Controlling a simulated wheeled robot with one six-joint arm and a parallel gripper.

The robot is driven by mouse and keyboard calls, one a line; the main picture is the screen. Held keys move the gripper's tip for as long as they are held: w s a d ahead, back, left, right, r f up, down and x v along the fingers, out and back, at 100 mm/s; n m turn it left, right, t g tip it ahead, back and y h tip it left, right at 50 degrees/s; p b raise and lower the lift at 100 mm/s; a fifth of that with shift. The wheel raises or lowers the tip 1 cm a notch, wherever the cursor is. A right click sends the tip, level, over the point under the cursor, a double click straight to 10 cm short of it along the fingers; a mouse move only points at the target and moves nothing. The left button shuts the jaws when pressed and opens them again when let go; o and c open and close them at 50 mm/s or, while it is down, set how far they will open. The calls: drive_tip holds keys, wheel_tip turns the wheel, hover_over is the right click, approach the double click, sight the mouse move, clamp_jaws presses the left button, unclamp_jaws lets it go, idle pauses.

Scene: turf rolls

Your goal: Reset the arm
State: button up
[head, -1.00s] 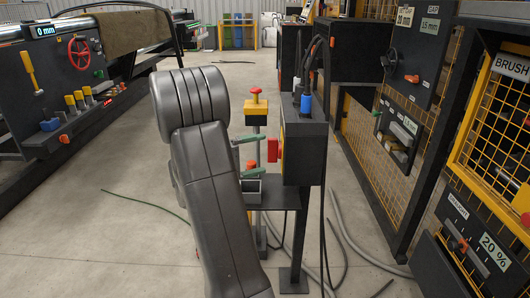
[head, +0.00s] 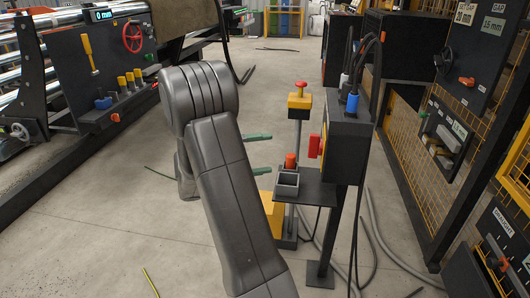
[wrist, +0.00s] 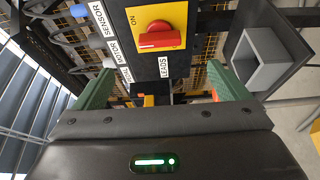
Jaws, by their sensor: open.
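My arm stretches up through the middle of the head view, bent at a dark grey joint. My gripper (head: 264,153) shows past it as two green fingers, pointing right and well apart. In the wrist view my gripper (wrist: 163,88) has a green finger on each side, with nothing held between them. A dark control box (head: 345,146) stands on a post to the right of the fingers. Its yellow plate with a red rotary switch (wrist: 158,38) faces the wrist camera, beside labels reading SENSOR, MOTOR and LEADS. The fingers look apart from the box.
A small shelf on the post carries a grey open bin (head: 287,182). A yellow box with a red button (head: 300,98) stands on a pole behind. A roller machine (head: 110,75) is at left, caged panels (head: 410,140) at right.

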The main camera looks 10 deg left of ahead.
sight(312, 148)
drive_tip(key=b+x, duration=0.3)
drive_tip(key=x, duration=1.1)
drive_tip(key=shift+a+r, duration=0.1)
